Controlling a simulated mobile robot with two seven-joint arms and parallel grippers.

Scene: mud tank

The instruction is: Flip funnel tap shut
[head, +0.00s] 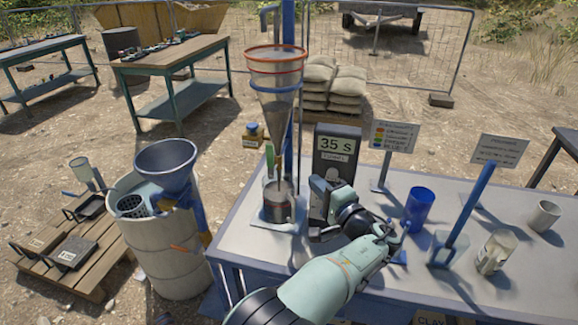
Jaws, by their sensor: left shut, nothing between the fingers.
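A tall clear funnel (274,88) with an orange top ring and a blue ring below hangs on a blue post above the table. A green lever (270,157), which looks like the tap handle, stands about upright beside its narrow stem. The exact tap setting is too small to tell. A clear cup (279,202) with dark contents stands under the stem. My left gripper (317,208) is shut and empty, to the right of the cup and lower than the lever, apart from it. Its fingertips are hard to make out. My right gripper is not in view.
A dark timer box (336,150) reading 35 S stands just behind my left gripper. A barrel (165,250) with a blue funnel (166,165) stands left of the table.

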